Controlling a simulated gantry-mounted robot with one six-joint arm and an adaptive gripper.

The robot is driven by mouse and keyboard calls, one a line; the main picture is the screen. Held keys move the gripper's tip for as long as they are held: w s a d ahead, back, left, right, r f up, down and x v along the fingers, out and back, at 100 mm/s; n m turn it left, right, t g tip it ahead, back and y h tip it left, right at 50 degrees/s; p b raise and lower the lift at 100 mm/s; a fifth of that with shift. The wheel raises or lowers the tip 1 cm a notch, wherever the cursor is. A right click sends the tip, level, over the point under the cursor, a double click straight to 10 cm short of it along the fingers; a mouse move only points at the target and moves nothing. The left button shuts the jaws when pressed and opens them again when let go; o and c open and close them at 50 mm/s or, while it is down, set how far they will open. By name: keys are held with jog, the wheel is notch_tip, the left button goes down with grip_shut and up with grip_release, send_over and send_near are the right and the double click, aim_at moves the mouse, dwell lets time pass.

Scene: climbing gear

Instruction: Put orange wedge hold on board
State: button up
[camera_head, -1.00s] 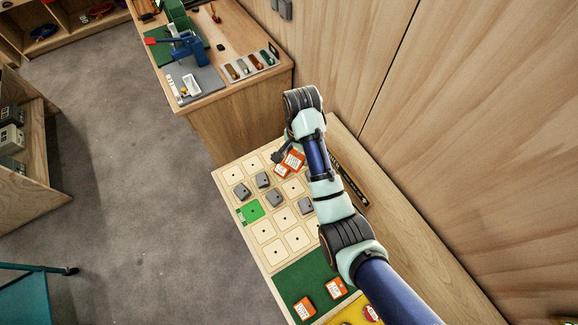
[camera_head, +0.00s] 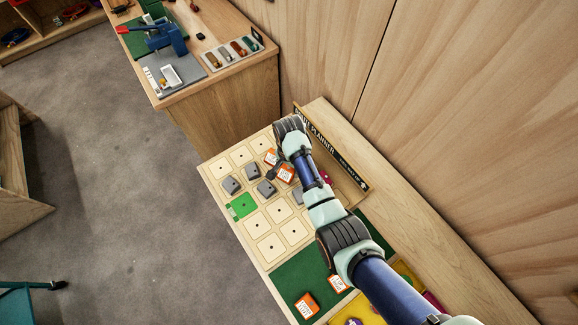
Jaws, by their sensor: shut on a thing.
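The board (camera_head: 221,170) is a grid of cream squares, each with a dark dot, plus one green square (camera_head: 242,205). My gripper (camera_head: 277,171) is low over the upper right part of the board, shut on an orange wedge hold (camera_head: 287,175) with a white label. Another orange wedge hold (camera_head: 271,157) sits on the board just up and left of it. My arm hides part of the board's right side. Whether the held wedge touches the board cannot be told. Two more orange wedges, one at the front (camera_head: 306,305) and one beside it (camera_head: 338,283), lie on the green mat (camera_head: 291,274).
Several grey holds (camera_head: 231,185) sit on board squares around the gripper, some very close. A dark planner sign (camera_head: 339,160) stands along the board's right side by the wooden wall. Cream squares at the upper left and lower middle are bare. A yellow mat lies at the bottom.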

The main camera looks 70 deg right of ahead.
jog(key=shift+f, duration=0.65)
jog(key=shift+f, duration=0.15)
jog(key=o, duration=0.9)
notch_tip(320, 180, up, 12)
jog(key=shift+r+p, duration=0.2)
jog(key=shift+p, duration=1)
